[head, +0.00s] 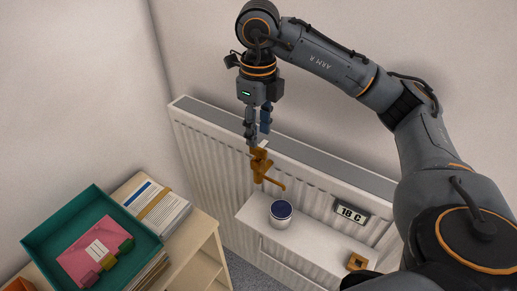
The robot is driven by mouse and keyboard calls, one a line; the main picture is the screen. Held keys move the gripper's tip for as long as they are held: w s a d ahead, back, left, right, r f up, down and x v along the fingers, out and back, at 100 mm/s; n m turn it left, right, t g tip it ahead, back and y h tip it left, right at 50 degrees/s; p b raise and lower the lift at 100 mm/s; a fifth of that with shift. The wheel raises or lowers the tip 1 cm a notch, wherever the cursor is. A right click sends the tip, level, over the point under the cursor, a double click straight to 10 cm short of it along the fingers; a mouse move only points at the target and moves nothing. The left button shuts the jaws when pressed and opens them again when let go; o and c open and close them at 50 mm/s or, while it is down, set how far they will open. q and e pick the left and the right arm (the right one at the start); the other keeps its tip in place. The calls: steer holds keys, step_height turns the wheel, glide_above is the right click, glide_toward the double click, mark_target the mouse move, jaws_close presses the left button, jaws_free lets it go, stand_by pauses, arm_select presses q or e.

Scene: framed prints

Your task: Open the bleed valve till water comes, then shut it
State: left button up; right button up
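The brass-coloured bleed valve (261,165) stands at the near upper edge of the white radiator (196,138), with a thin spout pointing down to the right. My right gripper (258,139) points down just above the valve, its two fingers side by side with a narrow gap. The fingertips overlap the valve's top in the picture; I cannot tell whether they grip it. A white cup (281,215) with a dark blue inside stands below the spout on a white ledge (313,240). No water is seen at the spout. My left gripper is not in view.
A display reading 18 C (351,211) is on the radiator's right. A small square brass-coloured piece (357,262) lies on the ledge's right. At lower left, a wooden shelf (203,240) bears a green tray (61,222) and strapped papers (153,207).

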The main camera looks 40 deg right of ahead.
mark_target(258, 148)
steer(key=shift+f, duration=3.2)
